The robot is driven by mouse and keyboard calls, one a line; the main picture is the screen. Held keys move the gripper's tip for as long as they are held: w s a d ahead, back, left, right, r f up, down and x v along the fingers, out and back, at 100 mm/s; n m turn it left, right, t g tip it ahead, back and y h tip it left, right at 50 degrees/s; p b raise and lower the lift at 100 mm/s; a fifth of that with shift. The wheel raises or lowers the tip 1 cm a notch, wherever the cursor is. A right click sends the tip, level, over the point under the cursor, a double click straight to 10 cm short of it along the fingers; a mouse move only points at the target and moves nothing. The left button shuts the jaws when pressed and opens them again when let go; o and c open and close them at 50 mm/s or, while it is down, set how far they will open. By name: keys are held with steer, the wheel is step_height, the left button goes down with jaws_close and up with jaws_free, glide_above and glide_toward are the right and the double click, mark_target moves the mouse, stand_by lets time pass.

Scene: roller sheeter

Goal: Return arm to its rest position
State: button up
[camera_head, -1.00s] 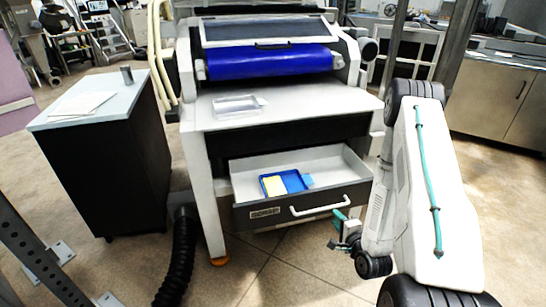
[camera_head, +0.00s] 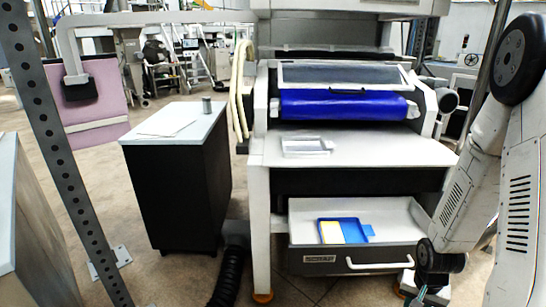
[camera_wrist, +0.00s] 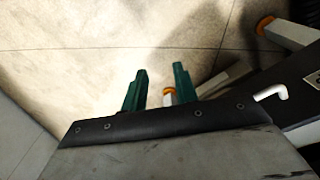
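My arm (camera_head: 470,190) stands folded at the right of the head view, its wrist low in front of the right end of the open drawer. My gripper shows in the wrist view (camera_wrist: 160,88) as two green fingers set apart, with only floor and a machine foot seen between them. It looks open and empty. In the head view the fingers are mostly lost at the bottom edge.
The scrap drawer (camera_head: 327,259) is pulled out, holding a blue tray (camera_head: 356,231) with a yellow piece. Above are the machine's worktop (camera_head: 385,152) and blue roller (camera_head: 345,105). A dark cabinet (camera_head: 170,190) stands left. A perforated post (camera_head: 62,150) is close at left.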

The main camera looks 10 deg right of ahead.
steer(key=s+a+r+n, duration=0.2)
steer(key=s+a+r, duration=0.2)
steer(key=r, duration=0.7)
steer(key=s+a+r+n, duration=0.3)
steer(key=s+a+r, duration=0.2)
steer(key=r, duration=0.7)
steer(key=s+a+r+n+t, duration=0.1)
steer(key=s+a+r, duration=0.3)
steer(key=a+r, duration=0.4)
step_height(320, 180, up, 4)
steer(key=shift+s+r+n+y, duration=0.15)
steer(key=shift+r+n+y, duration=0.15)
steer(key=shift+n, duration=0.5)
